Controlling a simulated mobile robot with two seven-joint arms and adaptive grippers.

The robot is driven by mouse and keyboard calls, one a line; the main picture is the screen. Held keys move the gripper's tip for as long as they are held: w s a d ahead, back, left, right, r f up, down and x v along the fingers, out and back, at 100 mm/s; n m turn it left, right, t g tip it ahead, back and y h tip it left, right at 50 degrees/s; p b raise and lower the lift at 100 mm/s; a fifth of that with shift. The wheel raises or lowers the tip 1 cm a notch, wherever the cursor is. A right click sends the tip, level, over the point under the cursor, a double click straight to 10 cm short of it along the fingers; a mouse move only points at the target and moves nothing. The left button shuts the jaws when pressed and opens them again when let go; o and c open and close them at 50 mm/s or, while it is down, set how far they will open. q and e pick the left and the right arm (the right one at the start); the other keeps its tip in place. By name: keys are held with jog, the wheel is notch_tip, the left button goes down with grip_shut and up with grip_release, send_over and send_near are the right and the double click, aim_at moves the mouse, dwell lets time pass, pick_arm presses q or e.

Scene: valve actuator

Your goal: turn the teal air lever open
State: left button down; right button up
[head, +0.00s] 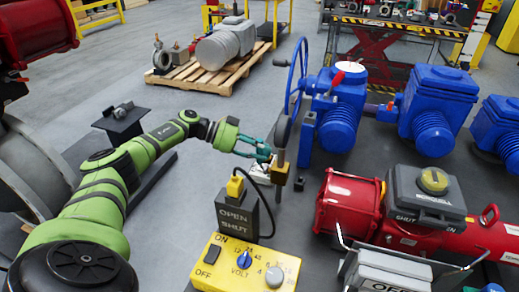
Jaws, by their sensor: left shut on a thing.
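My left gripper (265,153) reaches in from the left at the end of my green arm, with slim teal parts at its front. It is shut at a small brass fitting (279,173) on an upright pipe. The teal air lever is hard to tell from the teal gripper parts; what shows of it is at the fingertips, small and partly hidden. Its exact angle cannot be told. My right gripper is not in view.
A blue handwheel (296,77) and blue actuators (340,105) stand just behind and right. A black OPEN/SHUT box (237,217) and a yellow control panel (245,262) stand in front. A red actuator (347,203) lies to the right. Open floor shows behind my arm.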

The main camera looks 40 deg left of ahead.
pick_arm(q)
jog(key=c, duration=0.9)
grip_release()
jog(key=shift+w+f, duration=0.1)
jog(key=v, duration=1.2)
